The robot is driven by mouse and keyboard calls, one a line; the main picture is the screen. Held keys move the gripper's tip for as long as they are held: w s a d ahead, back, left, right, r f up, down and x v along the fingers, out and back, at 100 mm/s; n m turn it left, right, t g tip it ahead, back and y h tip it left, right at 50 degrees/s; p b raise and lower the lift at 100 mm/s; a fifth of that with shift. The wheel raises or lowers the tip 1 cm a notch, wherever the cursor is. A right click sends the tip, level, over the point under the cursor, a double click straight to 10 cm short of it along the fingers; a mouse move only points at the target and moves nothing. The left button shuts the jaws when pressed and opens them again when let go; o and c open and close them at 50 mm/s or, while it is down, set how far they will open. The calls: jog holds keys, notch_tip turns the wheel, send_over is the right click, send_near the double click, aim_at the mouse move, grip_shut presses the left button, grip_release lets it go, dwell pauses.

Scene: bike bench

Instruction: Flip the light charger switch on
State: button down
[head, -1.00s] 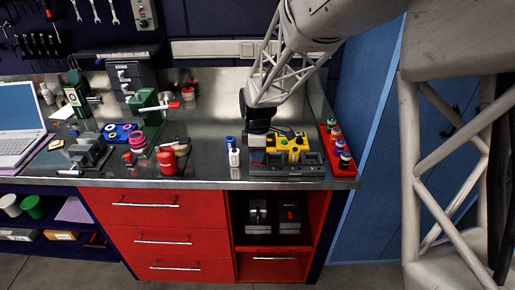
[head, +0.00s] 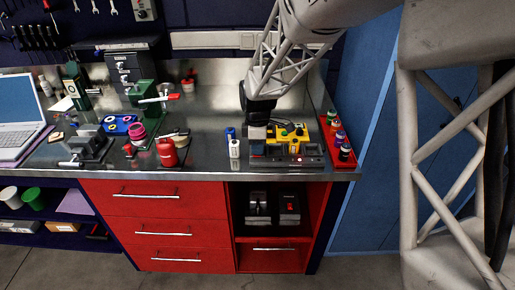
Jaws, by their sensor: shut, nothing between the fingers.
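A dark grey block with several bays (head: 287,160), which looks like the light charger, stands at the front edge of the steel bench. Small reddish and pale spots show along its top. Its switch is too small to make out. My gripper (head: 257,139) points down at the charger's left end, close above or touching it; I cannot tell which. The gripper is shut with nothing visible in it. The fingertips are small and partly merge with the charger behind them.
A yellow device with dark knobs (head: 292,134) sits right behind the charger. A white and blue bottle (head: 234,149) stands to its left, and a red tray of small bottles (head: 340,155) to its right. A red canister (head: 167,153) is farther left. Two black units (head: 258,205) stand on the shelf below.

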jog(key=shift+w+r, duration=0.25)
jog(key=shift+w, duration=0.35)
jog(key=shift+r, duration=0.15)
notch_tip(320, 180, up, 14)
jog(key=s, duration=0.1)
jog(key=shift+s, duration=0.35)
dwell(0.4)
jog(key=s+d+r+m+t, duration=0.2)
jog(key=s+d+r+m, duration=0.2)
jog(key=s+d+m, duration=0.65)
jog(key=s+d+f+m+t, duration=0.1)
jog(key=s+d+m, duration=0.3)
jog(key=s, duration=0.7)
jog(key=s+d+f+m+t, duration=0.1)
jog(key=s+d+m, duration=0.2)
jog(key=s, duration=0.8)
jog(key=shift+d+f+m, duration=0.15)
jog(key=shift+d+m, duration=0.2)
jog(key=shift+d, duration=0.4)
